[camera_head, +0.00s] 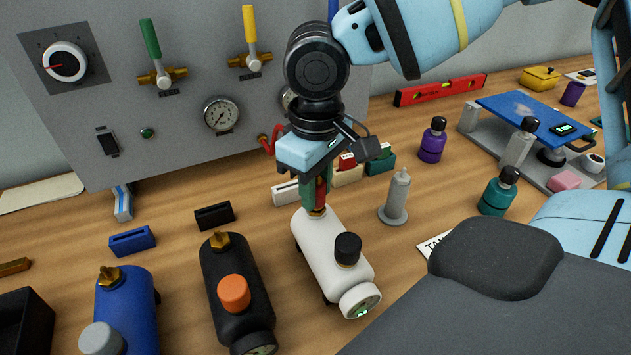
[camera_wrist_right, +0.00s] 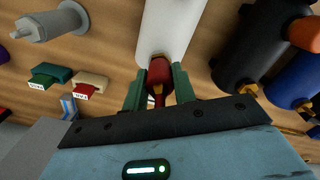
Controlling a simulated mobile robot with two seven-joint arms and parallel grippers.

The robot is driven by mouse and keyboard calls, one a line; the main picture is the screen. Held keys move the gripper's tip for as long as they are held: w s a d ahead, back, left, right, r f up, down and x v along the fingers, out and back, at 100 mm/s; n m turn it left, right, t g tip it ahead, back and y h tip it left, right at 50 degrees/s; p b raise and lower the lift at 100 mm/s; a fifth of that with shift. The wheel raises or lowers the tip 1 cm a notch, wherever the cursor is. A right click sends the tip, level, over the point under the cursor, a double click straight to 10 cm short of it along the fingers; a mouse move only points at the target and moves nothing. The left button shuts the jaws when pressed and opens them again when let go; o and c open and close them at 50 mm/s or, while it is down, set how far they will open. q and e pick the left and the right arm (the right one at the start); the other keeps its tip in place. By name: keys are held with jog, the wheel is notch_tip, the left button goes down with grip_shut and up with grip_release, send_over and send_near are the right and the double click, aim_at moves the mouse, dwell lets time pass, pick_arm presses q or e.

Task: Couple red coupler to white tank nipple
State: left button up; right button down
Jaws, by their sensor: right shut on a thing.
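The white tank (camera_head: 335,255) lies on the bench with its brass nipple (camera_head: 317,211) end facing the panel and a black cap on its upper side. My right gripper (camera_head: 316,192) is above that end, its green fingers shut on the red coupler (camera_wrist_right: 158,76). In the right wrist view, the coupler sits between the fingers (camera_wrist_right: 158,88) and meets the end of the white tank (camera_wrist_right: 172,30). The fingers cover much of the coupler in the head view. I cannot tell whether it is fully seated on the nipple. My left gripper is not in view.
A black tank (camera_head: 235,285) and a blue tank (camera_head: 127,310) lie to the left of the white one. A grey cone-shaped piece (camera_head: 396,195) stands close on the right. The panel (camera_head: 200,70) with valves and gauges rises behind. Purple and teal bottles stand farther right.

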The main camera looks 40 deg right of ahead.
jog(key=c, duration=1.1)
grip_release()
jog(key=shift+o, duration=0.2)
notch_tip(320, 180, up, 8)
jog(key=shift+f, duration=0.15)
